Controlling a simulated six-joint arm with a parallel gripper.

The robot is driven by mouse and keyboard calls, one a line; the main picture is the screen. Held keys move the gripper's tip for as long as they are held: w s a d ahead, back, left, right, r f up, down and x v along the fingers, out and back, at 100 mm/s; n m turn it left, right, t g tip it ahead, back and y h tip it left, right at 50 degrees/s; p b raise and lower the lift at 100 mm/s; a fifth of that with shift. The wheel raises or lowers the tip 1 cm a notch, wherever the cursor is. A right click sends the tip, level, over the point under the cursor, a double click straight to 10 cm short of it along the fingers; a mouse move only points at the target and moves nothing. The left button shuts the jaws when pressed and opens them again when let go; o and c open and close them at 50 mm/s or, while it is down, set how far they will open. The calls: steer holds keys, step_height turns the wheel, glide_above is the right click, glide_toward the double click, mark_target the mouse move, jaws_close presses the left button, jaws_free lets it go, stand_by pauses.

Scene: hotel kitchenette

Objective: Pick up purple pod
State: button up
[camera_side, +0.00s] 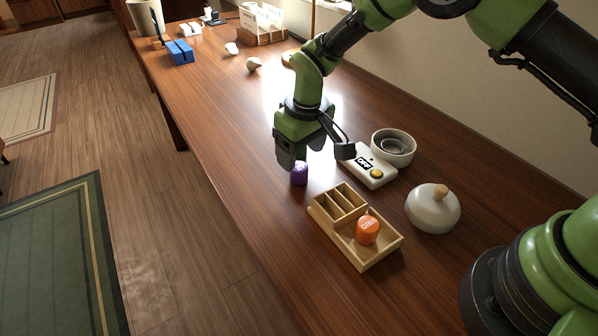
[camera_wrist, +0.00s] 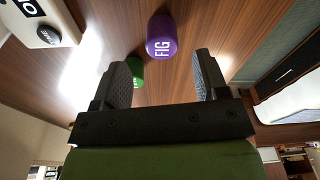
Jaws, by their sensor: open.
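The purple pod (camera_side: 299,176) stands on the wooden counter, just below and beside my gripper (camera_side: 287,160) in the side view. In the wrist view the purple pod (camera_wrist: 162,38), marked FIG in white, lies ahead of the gap between my open fingers (camera_wrist: 162,68). It is not between the pads, and nothing is held. A green pod (camera_wrist: 137,72) shows partly behind the left finger in the wrist view. I cannot make it out in the side view.
A blue block (camera_side: 180,52) is far back. The counter's middle is mostly clear.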

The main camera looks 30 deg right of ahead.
mark_target(299, 166)
step_height(299, 166, down, 5)
steer(key=shift+w+a+r, duration=0.1)
steer(key=shift+a+r, duration=0.05)
steer(key=c, duration=1)
